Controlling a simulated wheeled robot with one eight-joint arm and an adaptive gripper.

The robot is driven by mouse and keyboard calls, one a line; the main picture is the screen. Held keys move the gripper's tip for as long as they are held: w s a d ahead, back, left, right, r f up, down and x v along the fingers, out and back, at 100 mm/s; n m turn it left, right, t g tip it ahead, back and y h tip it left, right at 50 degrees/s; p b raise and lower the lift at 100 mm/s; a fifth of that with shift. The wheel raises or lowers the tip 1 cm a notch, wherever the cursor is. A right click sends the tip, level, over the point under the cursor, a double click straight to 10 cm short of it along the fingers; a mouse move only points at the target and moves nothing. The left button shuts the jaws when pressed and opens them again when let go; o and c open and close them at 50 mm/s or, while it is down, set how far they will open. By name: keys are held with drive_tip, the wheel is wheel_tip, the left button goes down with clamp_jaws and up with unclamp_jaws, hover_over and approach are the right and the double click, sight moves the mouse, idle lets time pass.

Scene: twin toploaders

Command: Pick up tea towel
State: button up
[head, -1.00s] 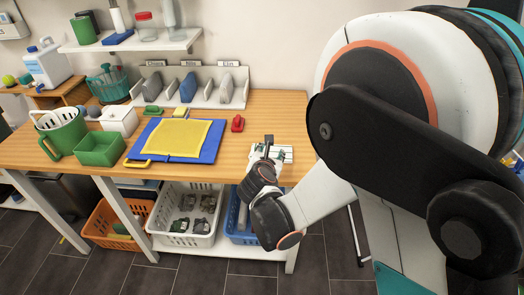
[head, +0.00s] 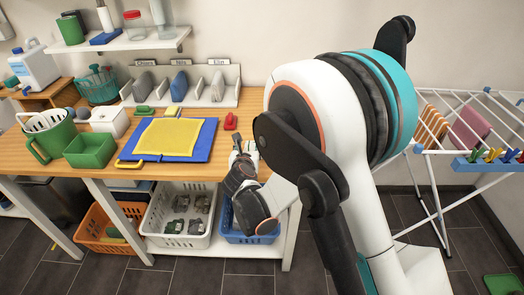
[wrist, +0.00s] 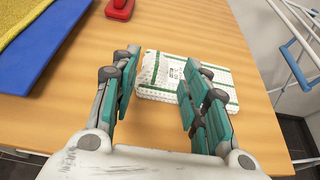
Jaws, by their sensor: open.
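The tea towel (wrist: 172,75) looks like a folded white cloth with green stripes and a fine pattern, lying flat on the wooden table. In the wrist view it is beyond and partly between my gripper's fingers. My gripper (wrist: 162,68) is open, one finger pad on each side, with nothing seen held. The right finger overlaps part of the towel in the picture; I cannot tell whether they touch. In the head view my gripper (head: 240,150) is over the table's right part, and the towel is mostly hidden behind it.
A blue mat (head: 206,143) with a yellow cloth (head: 168,137) lies left of my gripper. A red block (head: 231,121) sits behind it. A drying rack (head: 435,190) stands to the right. Baskets (head: 178,240) are under the table (head: 60,160).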

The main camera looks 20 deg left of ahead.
sight(249, 143)
drive_tip(key=b+x, duration=0.1)
drive_tip(key=x, duration=0.4)
drive_tip(key=shift+s+a+b, duration=0.1)
drive_tip(key=shift+b, duration=0.2)
clamp_jaws()
drive_tip(key=shift+r, duration=0.1)
